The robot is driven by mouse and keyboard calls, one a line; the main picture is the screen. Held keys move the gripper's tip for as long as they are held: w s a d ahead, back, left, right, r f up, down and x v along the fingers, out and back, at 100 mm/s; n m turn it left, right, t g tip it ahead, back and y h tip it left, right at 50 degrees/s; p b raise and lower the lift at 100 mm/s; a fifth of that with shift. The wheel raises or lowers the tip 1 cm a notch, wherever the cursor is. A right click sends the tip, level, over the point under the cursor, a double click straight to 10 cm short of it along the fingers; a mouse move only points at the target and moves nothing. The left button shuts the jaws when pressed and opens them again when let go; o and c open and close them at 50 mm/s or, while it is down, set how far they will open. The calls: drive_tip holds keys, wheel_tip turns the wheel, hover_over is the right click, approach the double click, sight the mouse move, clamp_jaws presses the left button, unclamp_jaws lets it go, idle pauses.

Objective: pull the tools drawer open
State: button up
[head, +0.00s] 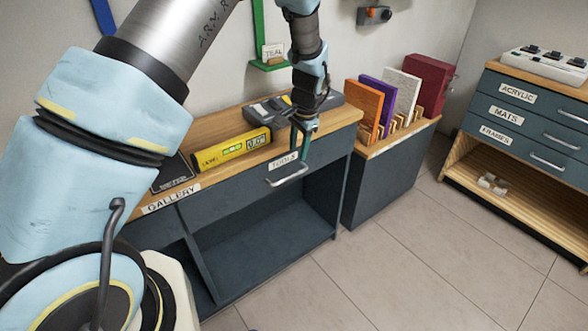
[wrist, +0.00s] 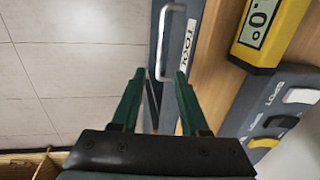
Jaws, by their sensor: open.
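The tools drawer (head: 255,187) is the dark blue-grey front under the wooden bench top, with a "TOOLS" label and a silver bar handle (head: 288,176). It looks shut. My gripper (head: 302,140) is above the handle, close to the drawer's top edge. In the wrist view, my gripper (wrist: 160,72) has its two green fingers apart and nothing between them at the tips. The handle (wrist: 168,42) shows just beyond the fingertips there, with the label (wrist: 186,52) beside it. I cannot tell whether a finger touches the drawer front.
A yellow level (head: 233,149) and a grey device (head: 268,110) lie on the bench top. An open shelf is below the drawer. Coloured panels (head: 372,100) stand in a rack to the right. A labelled cabinet (head: 530,115) stands further right. The tiled floor (head: 400,240) in front is clear.

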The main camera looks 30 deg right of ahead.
sight(293, 176)
drive_tip(key=f, duration=0.3)
drive_tip(key=w+f+p, duration=0.1)
drive_tip(key=f, duration=0.2)
drive_tip(key=f+p, duration=0.1)
drive_tip(key=f, duration=0.2)
drive_tip(key=shift+w+a+f, duration=0.3)
drive_tip(key=shift+w+f, duration=0.05)
drive_tip(key=shift+w, duration=0.05)
clamp_jaws()
idle(1.0)
